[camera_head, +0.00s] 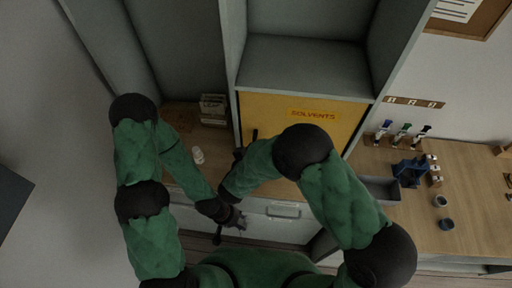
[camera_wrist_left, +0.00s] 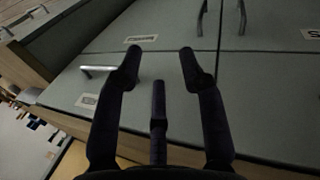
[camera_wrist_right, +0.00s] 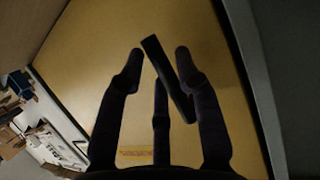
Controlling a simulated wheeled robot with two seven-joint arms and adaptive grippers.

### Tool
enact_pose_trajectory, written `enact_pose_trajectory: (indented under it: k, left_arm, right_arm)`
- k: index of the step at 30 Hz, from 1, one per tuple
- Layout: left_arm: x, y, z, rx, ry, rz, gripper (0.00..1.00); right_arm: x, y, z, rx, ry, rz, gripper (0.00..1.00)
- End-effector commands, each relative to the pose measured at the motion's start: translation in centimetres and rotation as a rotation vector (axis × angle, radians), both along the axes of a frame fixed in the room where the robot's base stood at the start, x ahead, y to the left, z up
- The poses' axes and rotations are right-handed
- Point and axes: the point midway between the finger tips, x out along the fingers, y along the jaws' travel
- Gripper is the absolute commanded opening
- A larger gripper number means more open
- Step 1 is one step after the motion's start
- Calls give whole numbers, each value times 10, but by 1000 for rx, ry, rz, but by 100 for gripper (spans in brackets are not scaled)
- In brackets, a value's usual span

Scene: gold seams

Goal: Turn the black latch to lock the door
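The door is a yellow panel (camera_head: 345,135) marked SOLVENTS, low in the grey cabinet; it fills most of the right wrist view (camera_wrist_right: 95,45). The black latch (camera_wrist_right: 168,75) is a dark bar lying tilted across the door face. My right gripper (camera_wrist_right: 159,58) is open, with its fingers spread around the latch; I cannot tell if they touch it. In the head view my right gripper (camera_head: 240,155) is at the door's left edge, partly hidden by its arm. My left gripper (camera_wrist_left: 160,58) is open and empty; it shows in the head view (camera_head: 235,220) before the grey drawers.
Grey drawer fronts with metal handles (camera_head: 283,211) lie below the door. The wooden bench (camera_head: 400,225) at right holds a grey tray (camera_head: 380,190) and a blue tool (camera_head: 410,171).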

Motion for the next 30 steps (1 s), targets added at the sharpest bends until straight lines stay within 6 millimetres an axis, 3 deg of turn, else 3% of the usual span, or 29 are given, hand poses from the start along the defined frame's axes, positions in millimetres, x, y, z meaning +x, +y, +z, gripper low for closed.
enact_pose_trajectory:
  k: [12,30]
  left_arm:
    - [0,0,0,0,0,0,40]
    - [0,0,0,0,0,0,40]
  right_arm:
    - [-52,13,23,-1,-1,3,34]
    - [-57,14,25,-1,0,0,34]
